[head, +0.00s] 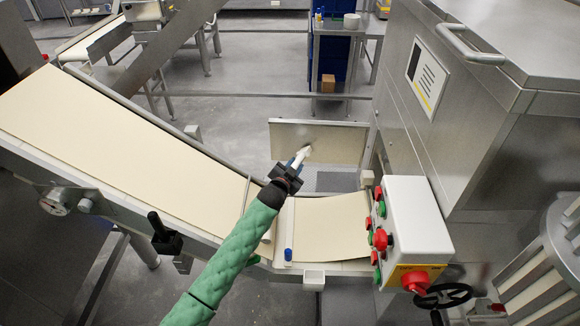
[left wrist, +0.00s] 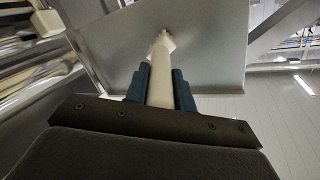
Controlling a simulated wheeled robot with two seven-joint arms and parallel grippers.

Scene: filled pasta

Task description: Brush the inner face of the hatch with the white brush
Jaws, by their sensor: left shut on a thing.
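The open hatch (head: 335,140) is a flat panel standing beyond the end of the conveyor, beside the big steel machine. My left gripper (head: 293,168) is shut on the white brush (head: 303,154), and the brush head points at the hatch face. In the left wrist view the brush (left wrist: 160,85) sits between the blue fingers of my gripper (left wrist: 160,88). Its head overlaps the hatch (left wrist: 205,50) there and looks to be at or very near the face; I cannot tell if it touches. My right gripper is not in view.
A dough sheet (head: 150,150) lies on the sloping conveyor under my left arm. A control box (head: 415,215) with red and green buttons and a black handwheel (head: 441,296) stand at the right. A steel machine (head: 440,120) rises behind the box.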

